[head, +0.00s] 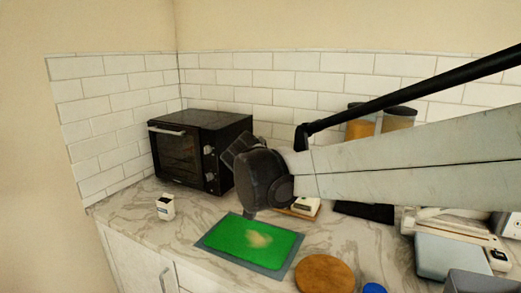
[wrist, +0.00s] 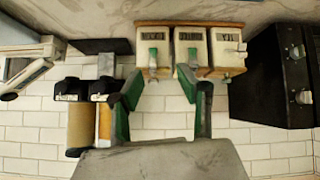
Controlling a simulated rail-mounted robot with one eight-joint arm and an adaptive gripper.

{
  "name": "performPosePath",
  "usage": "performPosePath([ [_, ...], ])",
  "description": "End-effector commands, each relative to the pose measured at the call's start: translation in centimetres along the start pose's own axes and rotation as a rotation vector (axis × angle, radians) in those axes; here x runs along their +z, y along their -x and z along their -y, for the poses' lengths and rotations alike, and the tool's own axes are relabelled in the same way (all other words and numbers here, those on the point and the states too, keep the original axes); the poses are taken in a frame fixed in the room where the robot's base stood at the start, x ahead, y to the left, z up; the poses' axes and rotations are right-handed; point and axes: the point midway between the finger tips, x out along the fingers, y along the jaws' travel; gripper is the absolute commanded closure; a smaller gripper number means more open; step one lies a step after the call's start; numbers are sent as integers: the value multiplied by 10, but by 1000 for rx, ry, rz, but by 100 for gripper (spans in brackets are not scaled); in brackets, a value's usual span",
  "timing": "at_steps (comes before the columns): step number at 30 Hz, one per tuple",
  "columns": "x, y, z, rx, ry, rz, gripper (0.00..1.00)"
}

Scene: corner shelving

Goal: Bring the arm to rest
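My arm reaches in from the right in the head view, and its wrist hangs above the counter in front of the toaster oven. My gripper (wrist: 163,82) shows in the wrist view with its two green-padded fingers spread apart and nothing between them. In the head view the fingers are mostly hidden by the wrist housing. The wrist view is upside down, with the counter at the top. The fingertips appear in front of a wooden rack of white containers (wrist: 190,36); I cannot tell how far away it is.
The black toaster oven (head: 180,157) stands in the corner. A white container (head: 166,207), a green mat (head: 225,233) and a round wooden board (head: 325,273) lie on the counter. Two dark-lidded jars (wrist: 81,125) stand by the tiled wall. A grey-topped object (head: 445,257) is at right.

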Motion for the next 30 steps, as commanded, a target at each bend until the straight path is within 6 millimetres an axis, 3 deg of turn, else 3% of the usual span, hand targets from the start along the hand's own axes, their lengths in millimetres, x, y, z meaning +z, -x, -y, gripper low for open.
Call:
performPosePath([
  [1,5,5,-20,-5,7,18,65],
  [6,27,22,-73,-39,47,76,65],
  [15,81,53,-150,-119,104,149,65],
  [24,149,80,-205,-212,148,180,65],
  [30,194,92,-227,-270,170,177,65],
])
